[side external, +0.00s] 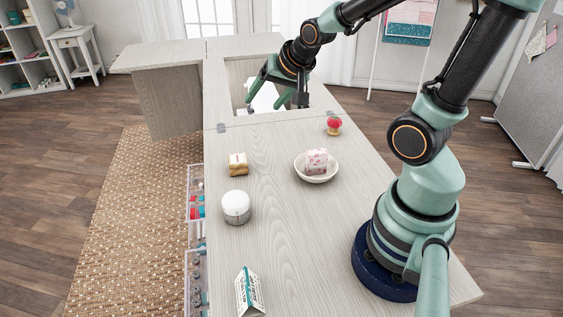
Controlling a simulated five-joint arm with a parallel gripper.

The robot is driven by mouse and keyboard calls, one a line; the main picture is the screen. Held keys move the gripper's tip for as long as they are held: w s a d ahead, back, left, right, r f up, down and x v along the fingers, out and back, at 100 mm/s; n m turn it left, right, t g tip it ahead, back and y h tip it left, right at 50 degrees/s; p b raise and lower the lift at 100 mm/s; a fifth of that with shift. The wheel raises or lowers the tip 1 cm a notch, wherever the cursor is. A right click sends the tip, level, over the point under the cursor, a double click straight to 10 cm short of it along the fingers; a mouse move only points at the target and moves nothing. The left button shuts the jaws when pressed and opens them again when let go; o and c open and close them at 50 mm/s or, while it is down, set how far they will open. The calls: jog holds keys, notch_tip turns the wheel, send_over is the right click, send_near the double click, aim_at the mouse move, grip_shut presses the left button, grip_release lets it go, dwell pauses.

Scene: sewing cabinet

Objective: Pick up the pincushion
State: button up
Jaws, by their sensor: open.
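A small red domed object with a pale base, which looks like the pincushion (334,125), sits on the pale wood cabinet top near its right edge. My gripper (266,98) is open, with its fingers spread and pointing down, over the recessed opening behind and to the left of the pincushion. It is apart from the pincushion. A white object (264,95), perhaps a sewing machine, shows partly between the fingers; most of it is hidden.
A white bowl (316,176) holding a pink patterned block (316,159) stands in front of the pincushion. A tan block (238,164), a white jar (236,207) and a folded card (249,291) stand along the left. The cabinet top (285,240) is clear at front centre.

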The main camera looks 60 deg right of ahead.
jog(key=w+d+f+m+h, duration=0.1)
jog(key=w+d+f+m, duration=0.1)
jog(key=d+f+m, duration=0.3)
jog(key=m+t+h, duration=0.2)
jog(key=m+h, duration=0.4)
jog(key=m, duration=1.1)
send_near(336, 122)
jog(key=w, duration=0.8)
jog(key=shift+w+a+f, duration=0.1)
jog(key=shift+w+f, duration=0.15)
jog(key=s+m, duration=0.1)
jog(key=m, duration=0.1)
jog(key=s+d+f+m+h, duration=0.1)
jog(key=s+m, duration=0.1)
jog(key=s+d+f+m, duration=0.1)
jog(key=s, duration=0.1)
jog(key=shift+d+m+g+h, duration=0.2)
jog(key=shift+m+g+h, duration=0.1)
jog(key=shift+m, duration=0.1)
jog(key=shift+w+d+f, duration=0.15)
jog(key=shift+w+d, duration=0.15)
jog(key=shift+d, duration=0.15)
jog(key=shift+x, duration=3.15)
jog(key=shift+c, duration=0.4)
jog(key=c, duration=1)
